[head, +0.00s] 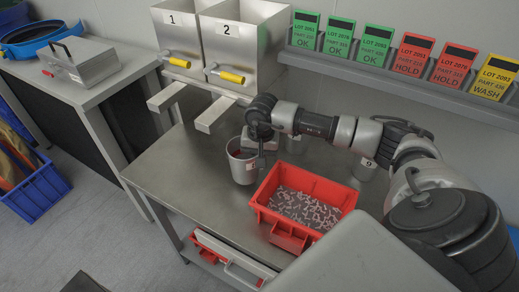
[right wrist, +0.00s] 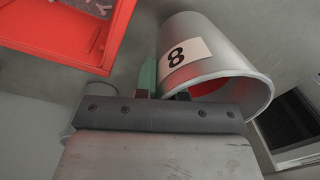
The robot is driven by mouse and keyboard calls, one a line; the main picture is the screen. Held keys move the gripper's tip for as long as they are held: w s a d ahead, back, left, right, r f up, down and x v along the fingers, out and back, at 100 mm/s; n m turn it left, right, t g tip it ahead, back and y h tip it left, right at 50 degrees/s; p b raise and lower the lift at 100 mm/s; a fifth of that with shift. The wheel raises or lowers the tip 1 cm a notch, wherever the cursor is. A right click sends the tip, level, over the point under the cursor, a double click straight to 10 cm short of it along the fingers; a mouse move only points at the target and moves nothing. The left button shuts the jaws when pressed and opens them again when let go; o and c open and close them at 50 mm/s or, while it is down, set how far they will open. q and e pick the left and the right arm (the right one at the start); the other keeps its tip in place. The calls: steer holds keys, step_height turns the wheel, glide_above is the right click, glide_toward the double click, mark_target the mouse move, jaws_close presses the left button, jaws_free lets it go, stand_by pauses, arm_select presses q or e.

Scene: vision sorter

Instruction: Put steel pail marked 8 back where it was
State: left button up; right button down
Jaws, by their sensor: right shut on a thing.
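The steel pail marked 8 (head: 243,168) is left of the red bin in the head view and looks roughly upright. I cannot tell whether its base touches the bench. My right gripper (head: 262,152) is shut on the pail's wall near the rim. In the right wrist view the pail (right wrist: 228,50) shows its white label with the 8, and the gripper (right wrist: 165,88) has one green-padded finger against its side. Something red shows inside the pail's mouth. My left gripper is not in view.
A red bin (head: 262,201) of small metal parts stands just right of the pail. Hoppers 1 (head: 178,45) and 2 (head: 238,52) stand behind. The bench's left part (head: 165,172) is clear.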

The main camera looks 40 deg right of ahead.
steer(key=shift+f, duration=1.2)
steer(key=shift+f, duration=0.15)
steer(key=c, duration=1.2)
jaws_free()
